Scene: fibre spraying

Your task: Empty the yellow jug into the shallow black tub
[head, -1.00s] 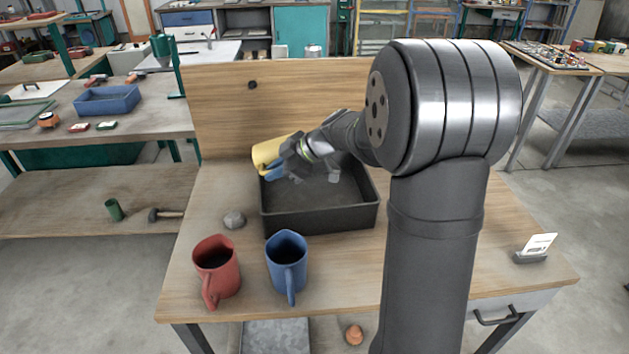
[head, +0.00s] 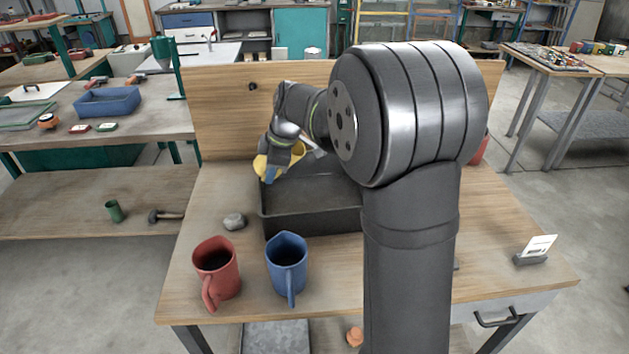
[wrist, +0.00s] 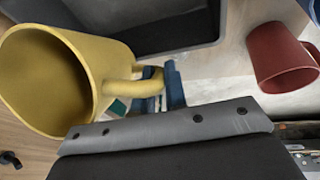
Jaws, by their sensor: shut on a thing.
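The yellow jug (head: 262,167) is at the back left corner of the black tub (head: 312,220), mostly hidden behind my gripper (head: 271,172) in the head view. In the wrist view the jug (wrist: 105,60) shows its round mouth at left and a shaded inside; I cannot tell whether anything is left in it. The blue fingers of my gripper (wrist: 168,88) are shut on its handle. The jug looks held off the table, but its exact tilt is unclear. The tub (wrist: 150,35) shows at the top of the wrist view. The visible tub floor looks dark and bare.
A red jug (head: 217,270) with dark contents and a blue jug (head: 287,265) stand in front of the tub. A grey stone (head: 234,221) lies left of it. Another red object (head: 481,150) is partly hidden behind my arm. A card holder (head: 532,252) stands at right.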

